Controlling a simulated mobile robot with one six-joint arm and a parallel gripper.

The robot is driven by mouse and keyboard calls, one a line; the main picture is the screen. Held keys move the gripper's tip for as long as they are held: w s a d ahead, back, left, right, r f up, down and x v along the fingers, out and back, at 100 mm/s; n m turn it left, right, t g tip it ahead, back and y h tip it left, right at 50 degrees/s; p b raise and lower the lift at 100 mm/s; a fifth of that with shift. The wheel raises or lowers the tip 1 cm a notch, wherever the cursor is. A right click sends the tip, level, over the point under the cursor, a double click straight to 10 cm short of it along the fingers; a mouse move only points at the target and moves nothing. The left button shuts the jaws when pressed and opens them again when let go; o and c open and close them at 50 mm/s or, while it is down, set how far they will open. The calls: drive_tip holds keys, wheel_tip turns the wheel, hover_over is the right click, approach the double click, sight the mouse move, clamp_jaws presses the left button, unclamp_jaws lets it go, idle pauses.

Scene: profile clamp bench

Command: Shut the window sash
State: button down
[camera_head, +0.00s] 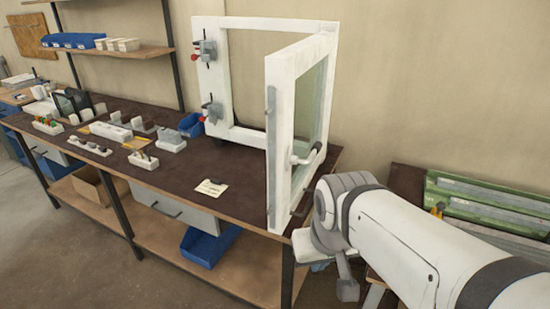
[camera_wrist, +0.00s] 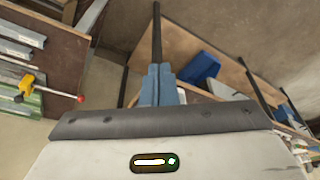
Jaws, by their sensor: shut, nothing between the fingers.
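The white window sash (camera_head: 278,150) stands wide open in the head view, swung out from the fixed white frame (camera_head: 250,22) over the bench's front edge. In the head view my arm hides much of the hand, which is low and right of the sash. Whether it touches the sash cannot be told. I cannot make out the sash in the wrist view.
Two clamps with red knobs (camera_head: 206,50) (camera_head: 212,110) sit on the frame's left side. Small trays and parts cover the bench's left. A note (camera_head: 211,187) lies near the front edge. A blue bin (camera_wrist: 200,68) is on the lower shelf.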

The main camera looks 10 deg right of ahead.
drive_tip(key=w+d+r+m+t+y+b, duration=0.1)
drive_tip(key=w+d+r+m+y+b, duration=0.3)
drive_tip(key=w, duration=0.3)
drive_tip(key=w+d+r+m+t+y+b, duration=0.1)
drive_tip(key=w+d+r+m+y, duration=0.25)
drive_tip(key=w+d+r, duration=0.35)
drive_tip(key=p, duration=0.2)
approach(283, 188)
drive_tip(key=shift+n, duration=0.35)
drive_tip(key=x, duration=0.5)
drive_tip(key=shift+s+f, duration=0.15)
drive_tip(key=shift+f, duration=0.1)
drive_tip(key=shift+w+a+f, duration=0.1)
drive_tip(key=shift+w+a, duration=0.15)
drive_tip(key=shift+a, duration=0.05)
